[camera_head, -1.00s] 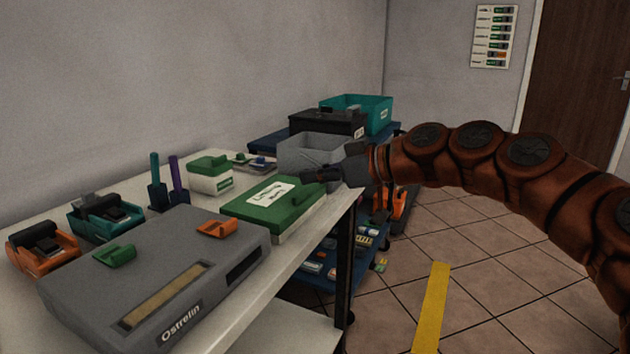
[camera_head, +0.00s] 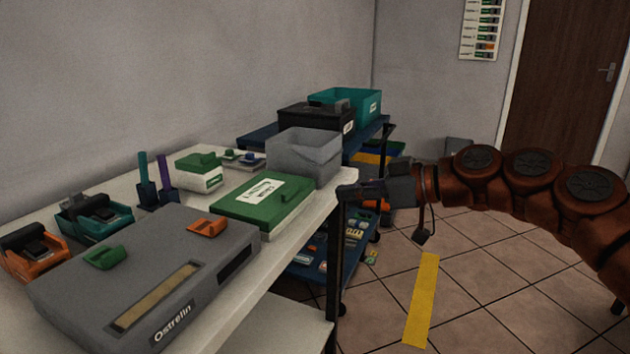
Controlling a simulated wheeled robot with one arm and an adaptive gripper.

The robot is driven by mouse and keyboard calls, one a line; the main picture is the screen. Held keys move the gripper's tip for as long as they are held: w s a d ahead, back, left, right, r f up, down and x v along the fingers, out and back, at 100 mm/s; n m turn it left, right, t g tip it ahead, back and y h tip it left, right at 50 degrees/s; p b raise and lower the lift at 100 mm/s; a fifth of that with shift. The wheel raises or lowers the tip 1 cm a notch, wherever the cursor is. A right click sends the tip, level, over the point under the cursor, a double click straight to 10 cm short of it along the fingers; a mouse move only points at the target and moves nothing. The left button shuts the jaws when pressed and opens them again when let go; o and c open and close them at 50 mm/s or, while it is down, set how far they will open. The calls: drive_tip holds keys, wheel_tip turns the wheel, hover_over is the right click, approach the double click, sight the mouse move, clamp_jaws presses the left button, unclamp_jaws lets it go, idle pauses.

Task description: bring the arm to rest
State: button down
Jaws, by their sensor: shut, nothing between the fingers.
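My arm (camera_head: 535,180) reaches in from the right edge, its orange-brown links stretched out roughly level over the floor. My gripper (camera_head: 350,190) is at its left end, shut and empty, small and dark in this view. It is close to the right end of the white table (camera_head: 240,319) in the picture, near the grey bin (camera_head: 310,155). I cannot tell whether it touches the table.
A grey Ostrelin box (camera_head: 150,270), a green-lidded box (camera_head: 262,203) and several smaller items crowd the table. Behind it a blue cart (camera_head: 262,140) holds a black box (camera_head: 315,120) and a teal bin (camera_head: 345,104). Tiled floor with a yellow strip (camera_head: 423,300) lies open below the arm.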

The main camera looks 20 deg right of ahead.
drive_tip(key=s+a+r+m+g+h+p, duration=0.1)
drive_tip(key=s+a+r+g+h+p, duration=0.15)
drive_tip(key=s+a+r+p, duration=0.4)
drive_tip(key=s+a+r+g+h+p, duration=0.1)
drive_tip(key=s+a+g+p, duration=0.3)
drive_tip(key=a+p, duration=0.5)
drive_tip(key=s+d+r+m+g+h+p, duration=0.2)
drive_tip(key=s+d+m+h+p, duration=0.1)
drive_tip(key=s+p, duration=0.6)
drive_tip(key=s+d+r+m+g+h+p, duration=0.2)
drive_tip(key=s+d+m+g+h+p, duration=0.1)
drive_tip(key=s+p, duration=0.6)
drive_tip(key=d+m+p, duration=0.1)
drive_tip(key=m+p, duration=0.1)
drive_tip(key=p, duration=0.1)
drive_tip(key=shift+d+r+h, duration=0.15)
drive_tip(key=shift+r+h, duration=0.1)
drive_tip(key=shift+h, duration=0.1)
drive_tip(key=shift+g, duration=0.25)
